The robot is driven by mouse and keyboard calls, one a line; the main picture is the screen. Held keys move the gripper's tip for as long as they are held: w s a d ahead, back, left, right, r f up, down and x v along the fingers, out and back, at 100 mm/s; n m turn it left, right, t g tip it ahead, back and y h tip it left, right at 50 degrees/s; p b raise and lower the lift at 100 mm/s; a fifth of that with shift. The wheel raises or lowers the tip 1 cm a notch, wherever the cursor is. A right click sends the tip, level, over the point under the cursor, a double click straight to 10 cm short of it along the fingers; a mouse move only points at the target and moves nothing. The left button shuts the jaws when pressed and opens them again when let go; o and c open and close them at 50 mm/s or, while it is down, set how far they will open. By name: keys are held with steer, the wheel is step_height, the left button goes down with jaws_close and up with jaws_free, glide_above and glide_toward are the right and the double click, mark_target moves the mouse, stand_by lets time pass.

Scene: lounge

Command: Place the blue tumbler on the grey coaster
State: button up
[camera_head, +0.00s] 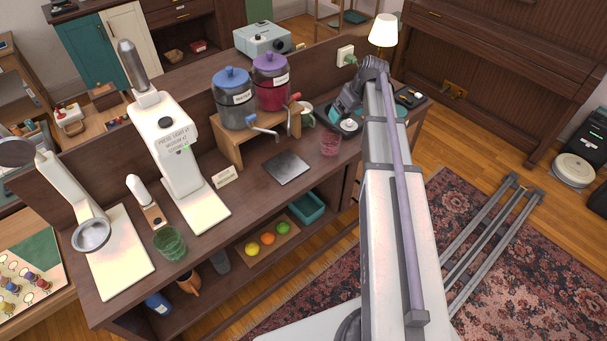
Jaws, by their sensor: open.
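A dark grey square slab (287,168), which looks like the grey coaster, lies bare on the wooden counter. A blue cup-like thing (157,303), possibly the blue tumbler, is on the lower shelf at the front left, partly hidden by the counter edge. No other blue tumbler is clear on the counter top. My gripper (343,116) is open at the counter's far right end, above and behind a pink glass tumbler (330,143). It is well to the right of the grey slab. My arm hides part of the counter there.
A green glass tumbler (170,246) stands at the left front. Two lidded jars (235,103) stand on a wooden stand behind the slab. A white machine (166,135) is to the left. Fruit (268,239) and a teal bin (306,208) are below. Counter around the slab is mostly clear.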

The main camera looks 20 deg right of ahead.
steer(key=s+a+m+g+h, duration=0.2)
steer(key=s+a+g, duration=0.1)
steer(key=s+a, duration=1.8)
steer(key=a+f, duration=0.1)
steer(key=a, duration=0.2)
steer(key=shift+a+m, duration=0.25)
steer(key=shift+m, duration=0.05)
steer(key=shift+s, duration=0.1)
